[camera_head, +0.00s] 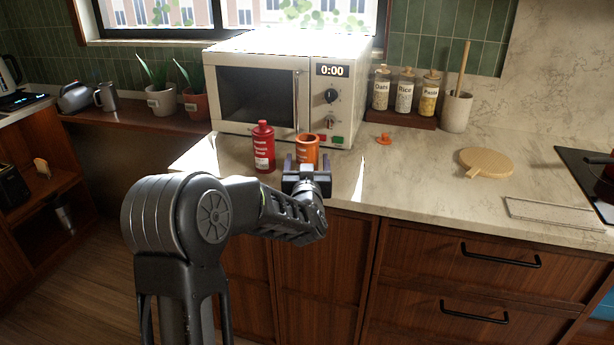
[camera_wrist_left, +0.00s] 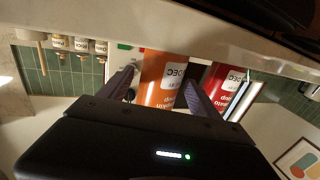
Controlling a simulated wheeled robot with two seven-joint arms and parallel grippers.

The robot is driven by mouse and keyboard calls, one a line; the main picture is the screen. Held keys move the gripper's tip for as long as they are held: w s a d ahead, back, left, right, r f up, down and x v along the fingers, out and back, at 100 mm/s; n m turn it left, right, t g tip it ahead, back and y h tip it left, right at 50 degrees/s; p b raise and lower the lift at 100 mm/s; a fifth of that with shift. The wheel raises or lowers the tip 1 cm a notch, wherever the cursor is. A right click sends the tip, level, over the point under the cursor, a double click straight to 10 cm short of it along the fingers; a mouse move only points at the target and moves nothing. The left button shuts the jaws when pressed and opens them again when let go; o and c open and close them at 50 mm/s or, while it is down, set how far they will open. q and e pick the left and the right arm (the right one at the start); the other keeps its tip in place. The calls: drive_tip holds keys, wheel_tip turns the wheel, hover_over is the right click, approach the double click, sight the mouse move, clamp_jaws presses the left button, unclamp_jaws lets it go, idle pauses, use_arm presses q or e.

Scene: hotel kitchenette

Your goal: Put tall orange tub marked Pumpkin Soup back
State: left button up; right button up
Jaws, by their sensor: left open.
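The orange tub (camera_head: 307,148) stands upright on the counter in front of the microwave; its top looks open. It also shows in the wrist view (camera_wrist_left: 160,84), inverted, with part of its label readable. My left gripper (camera_head: 307,164) is open just in front of the tub. In the wrist view its two fingers lie to either side of the tub, with gaps; I cannot tell how far they reach around it. A red bottle-like container (camera_head: 263,148) stands close to the left, also visible in the wrist view (camera_wrist_left: 222,84). My right gripper is not in view.
A white microwave (camera_head: 255,91) stands directly behind. A small orange lid-like piece (camera_head: 384,138) lies to the right. Labelled jars (camera_head: 404,91) stand on a wooden riser at the back. A round board (camera_head: 486,162) lies on the right; the counter between is clear.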

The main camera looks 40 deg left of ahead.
use_arm(q)
drive_tip(key=v, duration=1.1)
drive_tip(key=shift+s+b, duration=0.15)
drive_tip(key=shift+b, duration=0.25)
drive_tip(key=shift+d, duration=0.15)
drive_tip(key=s+d+f+m+g+h, duration=0.1)
drive_tip(key=d+f+g+h, duration=0.15)
drive_tip(key=d+f, duration=0.55)
drive_tip(key=s+d+f+m+g+h, duration=0.15)
drive_tip(key=d+f+h, duration=0.3)
drive_tip(key=f, duration=0.75)
drive_tip(key=s+d+f+m+g+h, duration=0.1)
drive_tip(key=d+f+m+h, duration=0.15)
drive_tip(key=d+f, duration=0.6)
drive_tip(key=s+d+f+g+h, duration=0.1)
drive_tip(key=s+d+f+g, duration=0.2)
drive_tip(key=s+f, duration=0.3)
drive_tip(key=s+d+f+g+h, duration=0.2)
drive_tip(key=s+d+f, duration=0.3)
drive_tip(key=s, duration=0.4)
drive_tip(key=s+d+f+g+h, duration=0.2)
drive_tip(key=s+d+f+g, duration=0.2)
drive_tip(key=s, duration=0.4)
wheel_tip(320, 180, down, 3)
drive_tip(key=shift+s+d+r, duration=0.2)
drive_tip(key=shift+s+d, duration=0.1)
drive_tip(key=shift+d, duration=0.6)
drive_tip(key=shift+w, duration=0.1)
